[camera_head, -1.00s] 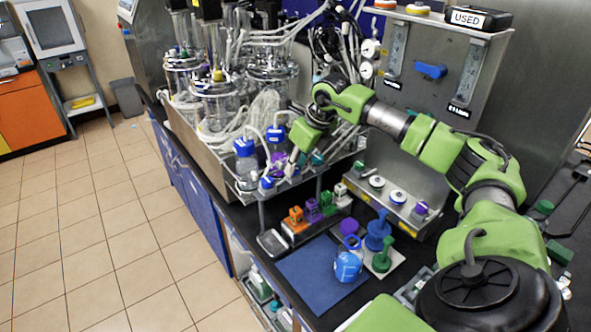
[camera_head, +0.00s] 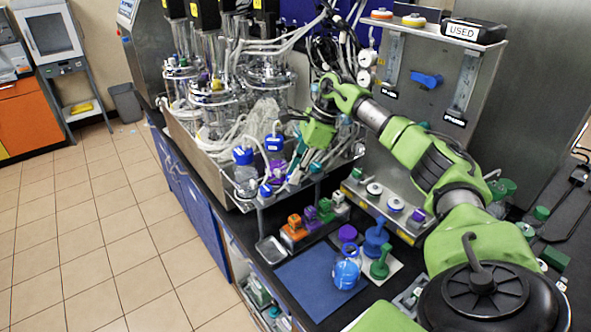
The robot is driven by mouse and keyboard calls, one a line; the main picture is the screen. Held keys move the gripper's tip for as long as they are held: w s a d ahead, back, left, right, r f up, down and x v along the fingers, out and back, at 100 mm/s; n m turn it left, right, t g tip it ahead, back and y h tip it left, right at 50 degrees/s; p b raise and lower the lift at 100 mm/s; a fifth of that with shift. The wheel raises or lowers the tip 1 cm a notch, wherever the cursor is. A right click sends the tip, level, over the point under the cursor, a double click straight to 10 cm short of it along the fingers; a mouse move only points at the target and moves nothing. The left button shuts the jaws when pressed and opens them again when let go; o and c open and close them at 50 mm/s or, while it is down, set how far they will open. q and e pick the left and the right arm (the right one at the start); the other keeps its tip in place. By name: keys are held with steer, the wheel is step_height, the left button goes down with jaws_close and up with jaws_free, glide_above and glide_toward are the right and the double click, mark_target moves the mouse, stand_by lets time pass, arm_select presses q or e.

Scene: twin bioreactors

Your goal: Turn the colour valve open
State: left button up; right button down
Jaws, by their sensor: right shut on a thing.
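My right gripper (camera_head: 297,172) reaches down to the front edge of the steel bioreactor tray (camera_head: 220,182). It is shut on a small part in the row of coloured valves there, and its fingers and wrist hide much of that part. A blue valve (camera_head: 266,189) and a purple valve (camera_head: 279,178) sit just left of the fingertips. A green valve (camera_head: 315,168) sits just right of them. I cannot tell clearly which valve is between the fingers. A separate blue handle (camera_head: 426,79) is on the upright steel panel, apart from the gripper. My left gripper is not in view.
Blue-capped bottles (camera_head: 245,172) and white tubing crowd behind the gripper. In front stand a rack of orange, purple and green blocks (camera_head: 297,226), a blue mat (camera_head: 308,282) and a blue container (camera_head: 346,273). My right arm crosses before the panel.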

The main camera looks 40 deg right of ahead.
steer(key=shift+w+n, duration=0.1)
steer(key=shift+n, duration=0.4)
steer(key=c, duration=1.8)
jaws_free()
steer(key=shift+g, duration=0.3)
steer(key=shift+d+r, duration=0.1)
steer(key=v, duration=1.1)
steer(key=shift+s+d+r, duration=0.2)
steer(key=shift+r, duration=0.15)
